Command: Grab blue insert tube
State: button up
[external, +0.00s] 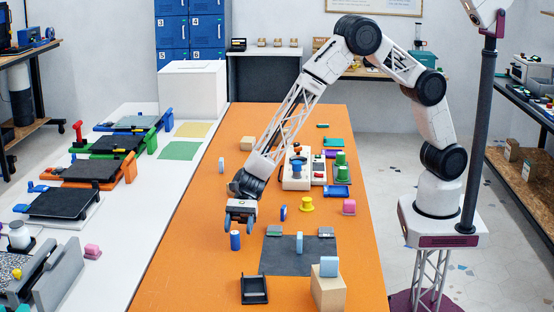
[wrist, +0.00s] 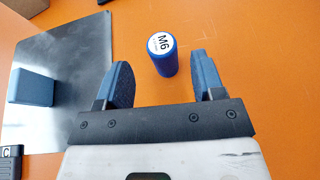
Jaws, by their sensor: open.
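The blue insert tube (external: 235,241) stands upright on the orange table, just in front of and below my gripper (external: 240,224). In the wrist view, the tube (wrist: 166,64) has a white top marked M6. There my gripper (wrist: 161,66) is open and empty, with its two blue fingers pointing toward the tube. The tube appears in the gap between the fingertips, nearer the right finger, and neither finger visibly touches it. How far the fingertips are above it is hard to tell.
A dark grey mat (external: 282,266) with a blue block (external: 299,243) lies right of the tube. A black tray (external: 254,301) sits in front, and a wooden block (external: 327,292) bears another light-blue block. Orange table left of the tube is clear.

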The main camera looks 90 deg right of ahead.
aim_at(234, 239)
jog(key=shift+a+f, duration=0.15)
jog(key=shift+a, duration=0.15)
jog(key=shift+a, duration=0.1)
jog(key=shift+x, duration=2.55)
jog(key=shift+w, duration=0.15)
jog(key=c, duration=1)
